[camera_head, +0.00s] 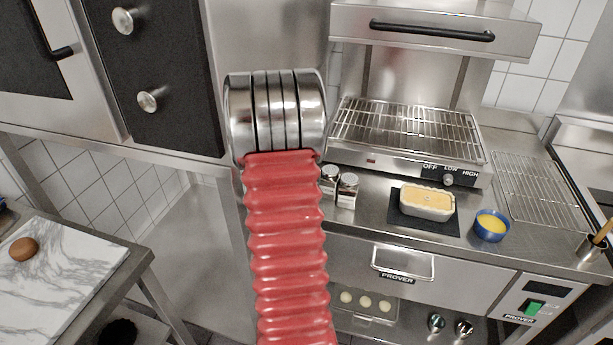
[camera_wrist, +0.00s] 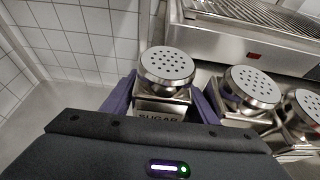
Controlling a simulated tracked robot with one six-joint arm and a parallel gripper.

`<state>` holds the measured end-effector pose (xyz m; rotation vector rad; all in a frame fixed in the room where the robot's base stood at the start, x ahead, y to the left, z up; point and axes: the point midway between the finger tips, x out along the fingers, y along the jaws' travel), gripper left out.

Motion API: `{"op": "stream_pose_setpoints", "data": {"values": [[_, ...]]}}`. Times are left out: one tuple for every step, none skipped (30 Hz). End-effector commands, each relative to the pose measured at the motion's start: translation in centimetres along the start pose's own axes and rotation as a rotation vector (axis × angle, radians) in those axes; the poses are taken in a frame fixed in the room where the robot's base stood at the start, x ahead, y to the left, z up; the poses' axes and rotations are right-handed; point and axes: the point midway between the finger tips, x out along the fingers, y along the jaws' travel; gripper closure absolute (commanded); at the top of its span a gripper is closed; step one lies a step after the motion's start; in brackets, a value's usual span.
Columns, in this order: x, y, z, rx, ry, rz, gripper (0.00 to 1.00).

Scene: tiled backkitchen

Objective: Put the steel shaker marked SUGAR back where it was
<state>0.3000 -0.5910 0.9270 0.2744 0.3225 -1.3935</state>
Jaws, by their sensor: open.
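The steel shaker marked SUGAR (camera_wrist: 166,70), with a round perforated lid, shows in the wrist view between the two purple fingers of my gripper (camera_wrist: 166,104). The fingers are apart, one on each side of it. Its label is partly visible above my dark gripper body; its base is hidden, so I cannot tell whether it touches the surface. In the head view my arm hides this shaker and my gripper. Two similar shakers stand to its right: a middle one (camera_wrist: 251,88), close to my right finger, and a far right one (camera_wrist: 303,108).
In the head view the two other shakers (camera_head: 347,190) stand on the steel counter in front of the grill (camera_head: 405,130). A loaf dish (camera_head: 428,203) on a dark mat and a blue bowl (camera_head: 490,227) are further right. A tiled wall (camera_wrist: 80,40) is at left.

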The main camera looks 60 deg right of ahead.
Motion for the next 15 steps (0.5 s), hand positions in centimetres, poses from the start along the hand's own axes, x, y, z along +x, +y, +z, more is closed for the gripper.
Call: {"op": "stream_pose_setpoints", "data": {"values": [[-0.1, 0.0, 0.1, 0.001, -0.001, 0.0, 0.47], [-0.1, 0.0, 0.2, 0.001, -0.001, 0.0, 0.47], [-0.3, 0.0, 0.2, 0.001, 0.0, 0.0, 0.47], [-0.5, 0.0, 0.2, 0.001, 0.0, 0.001, 0.47], [-0.7, 0.1, 0.2, 0.0, 0.0, 0.001, 0.47], [-1.0, 0.1, 0.2, 0.0, 0.0, 0.001, 0.47], [-1.3, 0.1, 0.2, 0.0, 0.0, 0.001, 0.47], [-1.6, 0.1, 0.2, 0.0, -0.001, 0.002, 0.47], [-2.1, 0.1, 0.3, 0.0, -0.002, 0.002, 0.47], [-2.5, 0.1, 0.2, 0.0, -0.001, 0.002, 0.47], [-2.9, 0.1, 0.2, 0.0, -0.001, 0.001, 0.47], [-3.4, 0.0, 0.3, 0.001, -0.002, 0.001, 0.47], [-3.8, 0.0, 0.2, 0.001, -0.002, 0.001, 0.47], [-4.2, 0.1, 0.2, 0.001, -0.002, 0.001, 0.47], [-4.8, 0.1, 0.3, 0.0, -0.002, 0.002, 0.47]]}}
